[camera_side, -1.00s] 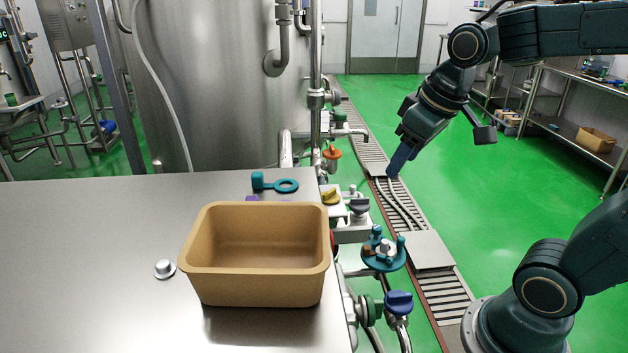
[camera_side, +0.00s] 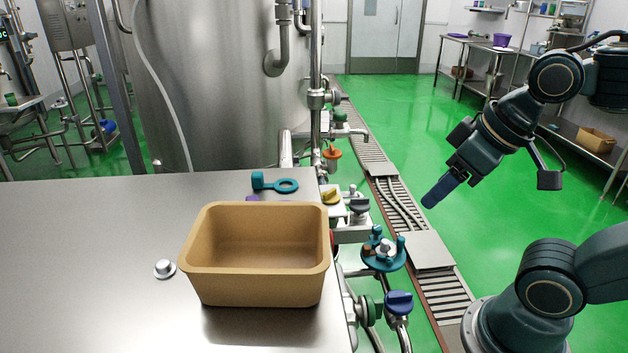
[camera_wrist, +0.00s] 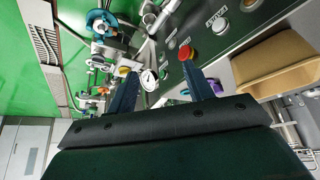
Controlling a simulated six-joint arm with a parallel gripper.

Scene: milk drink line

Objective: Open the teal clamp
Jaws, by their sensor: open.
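A teal round clamp (camera_side: 372,259) with upright knobs and a pale metal middle sits on the pipework just right of the table edge. It also shows at the top left of the wrist view (camera_wrist: 97,17). My gripper (camera_side: 429,201) is in the air above and to the right of the clamp, apart from it, pointing down and left. In the wrist view my gripper (camera_wrist: 160,74) shows two fingers spread apart with nothing held between them.
A tan bin (camera_side: 255,285) stands on the steel table (camera_side: 80,270), with a teal ring piece (camera_side: 287,186) behind it. Blue-handled (camera_side: 399,302) and yellow-handled (camera_side: 331,197) valves flank the clamp. A red button (camera_wrist: 186,53) sits on a panel.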

